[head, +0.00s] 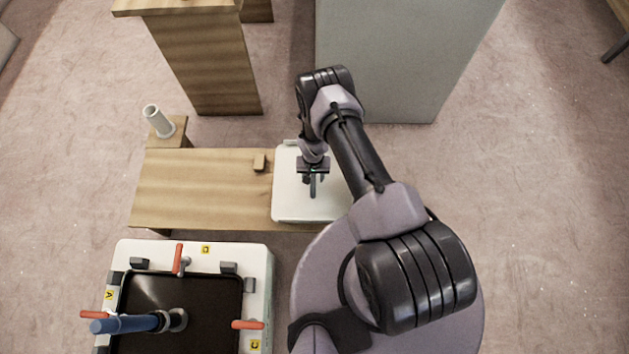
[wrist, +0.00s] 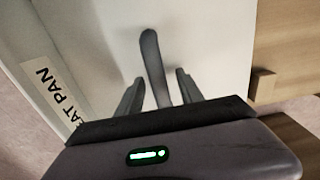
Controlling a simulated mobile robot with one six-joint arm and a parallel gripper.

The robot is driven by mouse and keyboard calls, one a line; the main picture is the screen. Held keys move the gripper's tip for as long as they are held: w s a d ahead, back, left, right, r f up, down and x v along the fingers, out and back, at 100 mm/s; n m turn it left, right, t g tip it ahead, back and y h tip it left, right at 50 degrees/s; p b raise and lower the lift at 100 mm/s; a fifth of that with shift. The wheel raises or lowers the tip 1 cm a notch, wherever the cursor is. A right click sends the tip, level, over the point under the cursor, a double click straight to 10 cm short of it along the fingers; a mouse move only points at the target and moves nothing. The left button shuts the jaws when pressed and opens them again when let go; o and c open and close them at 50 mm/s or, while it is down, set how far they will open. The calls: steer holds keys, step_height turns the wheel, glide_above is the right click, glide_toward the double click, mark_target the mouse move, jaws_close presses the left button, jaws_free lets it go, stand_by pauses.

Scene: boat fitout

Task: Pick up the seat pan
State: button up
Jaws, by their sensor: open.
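The seat pan (head: 292,202) is a flat white panel lying at the right end of a wooden bench. In the wrist view its white surface (wrist: 95,35) fills the upper left, and a label (wrist: 50,92) on it reads "SEAT PAN", partly cut off. A grey bar-like handle (wrist: 152,55) stands on the pan. My gripper (head: 313,176) is over the pan. In the wrist view my gripper (wrist: 160,88) is open, with one finger on each side of the handle's near end. I cannot tell whether the fingers touch it. My arm hides the pan's right part.
The wooden bench (head: 190,190) carries a small wooden block (head: 259,162) left of the pan. A white-framed hatch (head: 258,262) with orange handles lies in front. A grey cabinet (head: 400,60) stands behind.

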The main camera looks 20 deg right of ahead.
steer(key=shift+f, duration=0.2)
steer(key=shift+c, duration=0.4)
jaws_close()
stand_by(1.2)
